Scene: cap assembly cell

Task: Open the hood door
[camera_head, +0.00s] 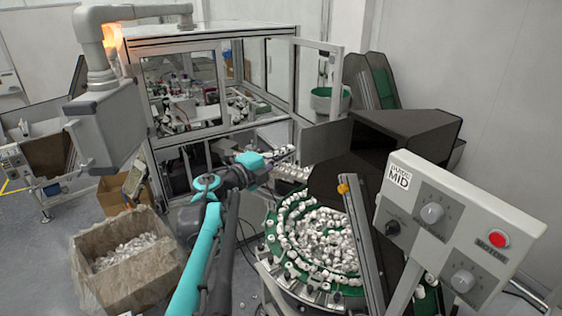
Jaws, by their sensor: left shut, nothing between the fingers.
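The glass-walled machine hood (205,32) has a white metal frame and stands at the back centre. A white-framed clear panel (338,75), which looks like the hood door, stands at its right front corner, angled away from the front face. I cannot tell how far it is swung open. My left arm reaches up from the bottom centre. My left gripper (290,153) is shut and empty, below and left of that panel, near the hood's lower right corner post. I cannot tell whether it touches anything. My right gripper is not in view.
A round green feeder bowl (272,238) full of white caps stands right of my arm. A control box (455,222) and dark post (362,240) are at the right front. A dark chute (425,125) stands behind. A cardboard box (150,285) is at lower left.

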